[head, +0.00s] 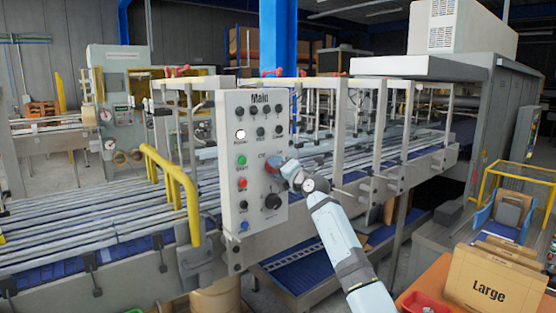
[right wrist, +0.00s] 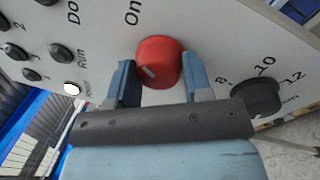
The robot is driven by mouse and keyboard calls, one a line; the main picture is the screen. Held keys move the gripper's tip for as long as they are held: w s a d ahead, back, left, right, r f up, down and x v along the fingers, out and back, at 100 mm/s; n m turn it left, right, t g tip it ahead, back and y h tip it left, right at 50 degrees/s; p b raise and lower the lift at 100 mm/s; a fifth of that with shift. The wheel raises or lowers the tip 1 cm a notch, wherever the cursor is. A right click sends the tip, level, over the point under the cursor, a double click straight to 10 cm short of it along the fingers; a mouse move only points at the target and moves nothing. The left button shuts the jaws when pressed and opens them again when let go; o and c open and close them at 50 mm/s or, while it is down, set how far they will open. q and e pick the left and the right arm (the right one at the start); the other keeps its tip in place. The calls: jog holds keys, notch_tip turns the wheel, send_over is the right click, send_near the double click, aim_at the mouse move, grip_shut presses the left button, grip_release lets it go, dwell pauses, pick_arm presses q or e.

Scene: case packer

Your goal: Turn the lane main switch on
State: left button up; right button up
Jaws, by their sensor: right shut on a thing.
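The grey panel headed "Main" (head: 255,112) stands in front of the conveyor lane in the head view. Its red rotary switch (right wrist: 160,60) shows large in the right wrist view, with a short white mark at the lower left of its face. The word "On" is printed above it to the left. My right gripper (head: 282,168) is at the panel, its blue fingers on either side of the red switch, shut on it; the fingers also show in the wrist view (right wrist: 162,84). In the head view the gripper partly covers the switch. My left gripper is not in view.
A black dial (right wrist: 255,98) with numbers sits close beside the switch. A round white lamp (head: 240,134) looks lit on the panel. Yellow rails (head: 178,185) stand left of the panel. A "Large" carton (head: 490,283) is at the lower right.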

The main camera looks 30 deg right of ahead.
jog(key=m, duration=0.2)
jog(key=shift+r+m+h, duration=0.15)
jog(key=shift+m+h, duration=0.15)
jog(key=shift+m, duration=0.1)
dwell(0.3)
jog(key=o, duration=0.9)
jog(key=shift+s+d+f+b, duration=0.25)
jog(key=shift+s+b, duration=0.2)
jog(key=shift+s, duration=1.85)
jog(key=shift+s+d+f+b, duration=0.1)
jog(key=shift+s+f+b, duration=0.35)
jog(key=shift+s, duration=1.8)
jog(key=shift+s+d+f+b, duration=0.25)
jog(key=shift+s+b, duration=0.2)
jog(key=shift+s, duration=1.85)
